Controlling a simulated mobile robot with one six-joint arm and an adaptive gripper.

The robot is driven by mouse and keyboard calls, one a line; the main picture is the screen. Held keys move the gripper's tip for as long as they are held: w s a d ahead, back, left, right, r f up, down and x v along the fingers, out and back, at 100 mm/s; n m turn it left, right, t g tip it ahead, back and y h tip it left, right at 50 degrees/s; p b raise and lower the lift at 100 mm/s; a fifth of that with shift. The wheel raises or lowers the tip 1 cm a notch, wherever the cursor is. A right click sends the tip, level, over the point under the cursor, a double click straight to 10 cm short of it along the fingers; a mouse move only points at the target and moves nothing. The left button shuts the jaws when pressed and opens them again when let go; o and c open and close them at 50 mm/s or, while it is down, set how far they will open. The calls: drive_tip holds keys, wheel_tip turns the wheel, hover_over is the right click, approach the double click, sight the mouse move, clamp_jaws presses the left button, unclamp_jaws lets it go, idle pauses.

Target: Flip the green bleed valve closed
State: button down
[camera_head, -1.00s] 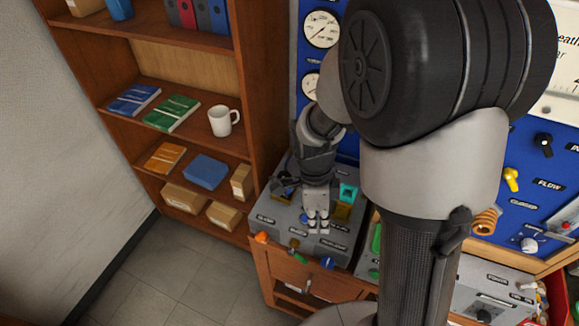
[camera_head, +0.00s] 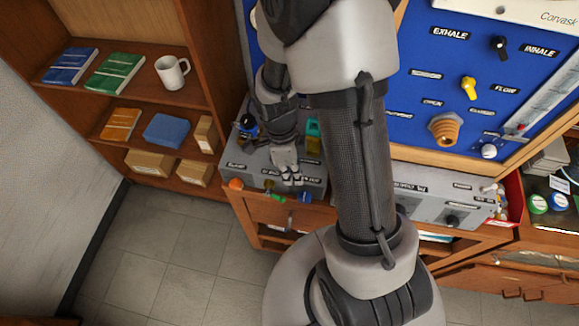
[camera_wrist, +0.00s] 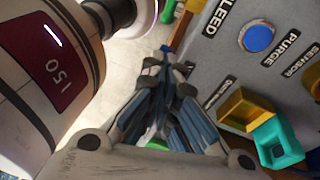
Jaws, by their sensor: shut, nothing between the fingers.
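The green bleed valve lever (camera_head: 277,198) juts from the front of the grey box (camera_head: 257,178) in the head view, slanting down to the right from its brass body (camera_head: 269,186). In the wrist view a green piece (camera_wrist: 168,12) shows at the top edge, left of the BLEED label (camera_wrist: 216,14), mostly cut off. My gripper (camera_head: 292,180) is shut and empty, fingers pointing down by the box's front edge, just above and right of the lever in the picture. In the wrist view my fingertips (camera_wrist: 166,55) lie below that green piece, with no contact visible.
An orange knob (camera_head: 236,184) and a blue knob (camera_head: 304,197) flank the lever. The wrist view shows a blue PURGE button (camera_wrist: 258,38), with yellow (camera_wrist: 245,109) and teal (camera_wrist: 278,141) sockets. A bookcase (camera_head: 203,85) stands left; floor (camera_head: 170,250) is open in front.

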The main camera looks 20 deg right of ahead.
sight(276, 196)
drive_tip(key=f, duration=0.3)
drive_tip(key=a+f+b, duration=0.1)
drive_tip(key=f, duration=0.1)
drive_tip(key=shift+s+a+f, duration=0.15)
drive_tip(key=shift+f, duration=0.25)
drive_tip(key=shift+a+f, duration=0.4)
drive_tip(key=shift+f, duration=0.1)
drive_tip(key=f+b, duration=0.1)
drive_tip(key=b, duration=0.1)
drive_tip(key=shift+d+f+b, duration=0.2)
drive_tip(key=shift+b, duration=0.15)
drive_tip(key=shift+r, duration=0.1)
